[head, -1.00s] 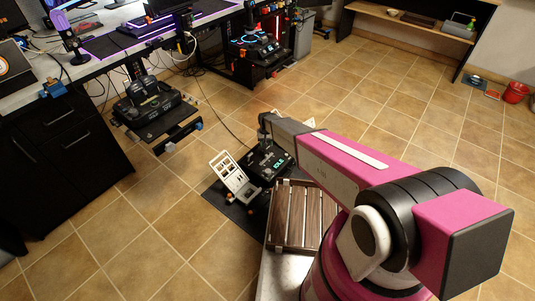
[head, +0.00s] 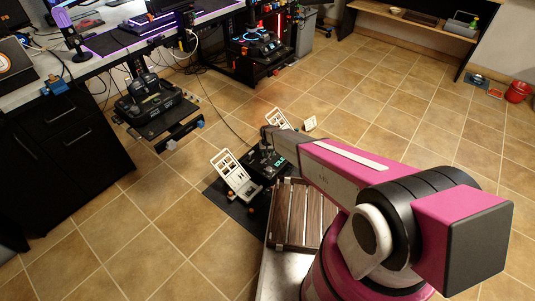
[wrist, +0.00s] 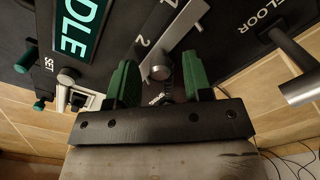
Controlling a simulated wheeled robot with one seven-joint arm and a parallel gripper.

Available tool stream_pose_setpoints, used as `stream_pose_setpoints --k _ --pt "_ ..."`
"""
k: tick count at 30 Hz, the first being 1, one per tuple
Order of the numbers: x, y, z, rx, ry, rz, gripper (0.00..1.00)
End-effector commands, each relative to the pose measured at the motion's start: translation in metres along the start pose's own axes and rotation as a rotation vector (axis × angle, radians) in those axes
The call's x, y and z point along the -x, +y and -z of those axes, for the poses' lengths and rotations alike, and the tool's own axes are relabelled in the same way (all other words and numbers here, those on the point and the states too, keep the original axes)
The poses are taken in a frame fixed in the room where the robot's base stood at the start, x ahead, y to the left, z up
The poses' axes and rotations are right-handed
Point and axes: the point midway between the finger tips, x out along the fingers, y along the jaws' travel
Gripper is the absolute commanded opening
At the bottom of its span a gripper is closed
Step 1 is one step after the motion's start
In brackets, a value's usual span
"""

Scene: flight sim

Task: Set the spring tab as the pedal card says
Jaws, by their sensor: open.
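The pedal unit (head: 268,160) is a dark box on a black mat, with white pedal plates (head: 235,175) at either side. In the wrist view its dark panel (wrist: 135,30) carries a "2" mark. A silver bar (wrist: 178,42) with a round screw lies slanted on the panel; I cannot tell if it is the spring tab. My gripper (wrist: 160,82) is open, its green fingers on either side of the bar's lower end. No contact is clear. In the head view the arm partly hides the unit. I cannot read a pedal card.
A green label (wrist: 78,28) reading "DLE" is cut off by the frame. A small lever marked "SET" (wrist: 68,80) is left of the fingers. A metal cylinder (wrist: 300,88) sits at right. A slatted wooden platform (head: 292,210) stands near my base.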

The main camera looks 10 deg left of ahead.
Motion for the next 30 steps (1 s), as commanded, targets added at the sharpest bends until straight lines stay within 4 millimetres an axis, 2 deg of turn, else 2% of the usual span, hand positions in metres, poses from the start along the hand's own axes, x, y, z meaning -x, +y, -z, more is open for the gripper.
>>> stream_pose_setpoints --k 1,5,6,11,20,28,29,30 --pt "0.000 0.000 0.000 0.000 0.000 0.000 0.43" --pt "0.000 0.000 0.000 0.000 0.000 0.000 0.01" --pt "0.000 0.000 0.000 0.000 0.000 0.000 0.00" --pt "0.000 0.002 0.002 -0.001 0.000 0.000 0.00" --pt "-0.001 0.034 0.035 -0.002 0.000 0.000 0.00" --pt "0.000 0.037 0.036 0.001 0.003 -0.003 0.00" --pt "0.000 0.037 0.037 0.001 0.004 -0.003 0.24" --pt "0.000 0.037 0.037 0.001 0.004 -0.003 0.37"
